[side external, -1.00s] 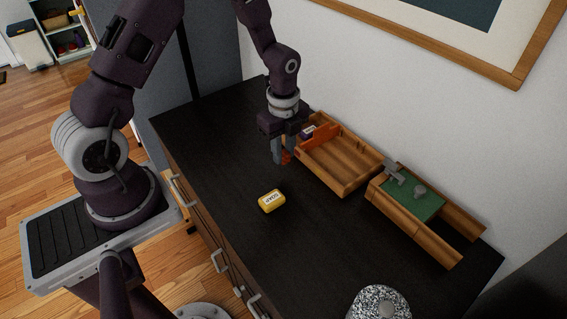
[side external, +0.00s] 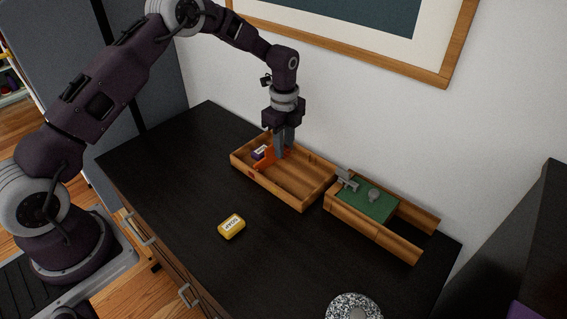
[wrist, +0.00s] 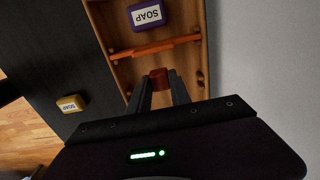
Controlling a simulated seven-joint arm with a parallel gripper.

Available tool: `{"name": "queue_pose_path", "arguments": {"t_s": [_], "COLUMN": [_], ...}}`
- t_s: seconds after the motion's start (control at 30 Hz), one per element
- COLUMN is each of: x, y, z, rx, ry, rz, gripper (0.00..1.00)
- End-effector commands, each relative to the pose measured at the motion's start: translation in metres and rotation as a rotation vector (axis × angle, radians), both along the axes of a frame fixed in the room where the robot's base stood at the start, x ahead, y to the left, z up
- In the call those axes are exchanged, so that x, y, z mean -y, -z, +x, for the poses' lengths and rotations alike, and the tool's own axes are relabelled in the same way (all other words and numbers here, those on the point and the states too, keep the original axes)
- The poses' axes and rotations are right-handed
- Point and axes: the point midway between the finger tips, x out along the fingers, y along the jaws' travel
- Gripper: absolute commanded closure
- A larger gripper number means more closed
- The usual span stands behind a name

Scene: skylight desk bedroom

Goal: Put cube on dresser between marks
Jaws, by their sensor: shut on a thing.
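My gripper (side external: 284,153) is over the left part of an open wooden tray (side external: 312,203) on the dark dresser top (side external: 175,185). In the wrist view its fingers are shut on a small reddish-brown block (wrist: 159,76), which I take for the cube. In the side view the fingers mostly hide the block, and I cannot tell whether it touches the tray floor. An orange divider (wrist: 154,49) crosses the tray close to the fingers. I cannot make out any marks on the dresser top.
A purple soap box (wrist: 146,14) lies in the tray beyond the divider. A yellow soap box (side external: 231,227) lies on open dresser top in front. A wooden frame with a green plate (side external: 366,203) stands right of the tray. A speckled round object (side external: 353,307) is at the front.

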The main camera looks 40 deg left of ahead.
Motion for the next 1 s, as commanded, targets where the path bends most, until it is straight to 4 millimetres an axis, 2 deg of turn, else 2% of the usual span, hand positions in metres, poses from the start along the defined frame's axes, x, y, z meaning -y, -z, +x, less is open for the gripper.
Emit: {"name": "queue_pose_path", "arguments": {"t_s": [0.3,0.63,0.67,0.73,0.77,1.0], "x": [0.0,0.0,0.0,0.0,0.0,0.0], "y": [0.049,0.054,0.054,0.054,0.054,0.053], "z": [0.0,0.0,0.0,0.0,0.0,0.0], "rx": [-0.001,0.002,0.002,0.002,0.002,0.002], "ry": [0.0,0.0,0.0,0.0,0.0,0.0], "rz": [0.0,0.0,0.0,0.0,0.0,0.0], "gripper": [1.0,1.0,0.72,0.58,0.54,0.54]}}
